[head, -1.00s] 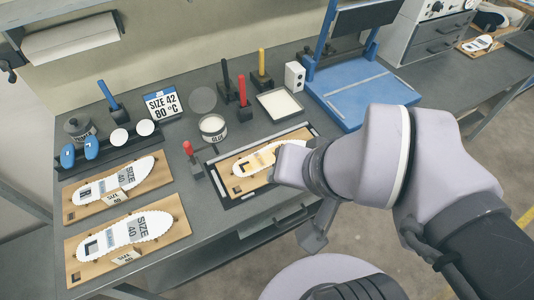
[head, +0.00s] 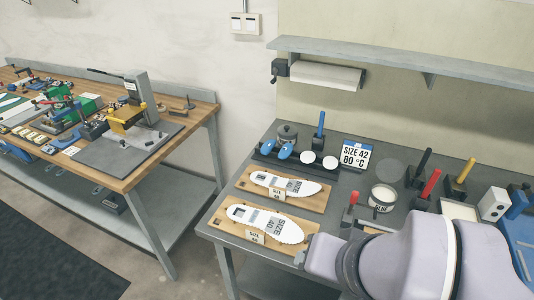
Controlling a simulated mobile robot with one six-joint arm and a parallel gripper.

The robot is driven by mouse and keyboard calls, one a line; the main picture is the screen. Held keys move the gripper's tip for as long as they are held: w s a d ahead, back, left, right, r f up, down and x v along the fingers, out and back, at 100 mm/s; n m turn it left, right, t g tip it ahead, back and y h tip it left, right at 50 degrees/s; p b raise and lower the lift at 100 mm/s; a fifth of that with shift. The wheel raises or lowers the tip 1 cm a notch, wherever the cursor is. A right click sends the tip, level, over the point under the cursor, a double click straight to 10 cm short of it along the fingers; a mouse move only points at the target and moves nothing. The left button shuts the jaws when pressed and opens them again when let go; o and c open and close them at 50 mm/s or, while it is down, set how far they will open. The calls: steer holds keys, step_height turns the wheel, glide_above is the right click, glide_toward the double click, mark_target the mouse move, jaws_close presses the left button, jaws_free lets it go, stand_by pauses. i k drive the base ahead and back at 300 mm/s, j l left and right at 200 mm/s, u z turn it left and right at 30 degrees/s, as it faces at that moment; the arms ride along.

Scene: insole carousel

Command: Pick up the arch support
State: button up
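I cannot tell for sure which piece is the arch support. Two small blue oval pieces, the left one (head: 268,147) and the right one (head: 284,151), stand in a dark rack with two white round pads (head: 318,159) at the back of the grey bench. Two white insoles, the rear one (head: 283,184) and the front one (head: 262,222), lie on wooden boards marked size 40. My gripper (head: 304,250) is at the lower middle, beside the front board's right end. My wrist hides most of it, and I see nothing held.
A wood-topped bench (head: 150,180) with a press (head: 135,105) stands at the left. Open floor lies between the benches.

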mark_target(286, 151)
steer(key=i+j+z, duration=0.15)
steer(key=i+j, duration=0.7)
steer(key=j, duration=0.1)
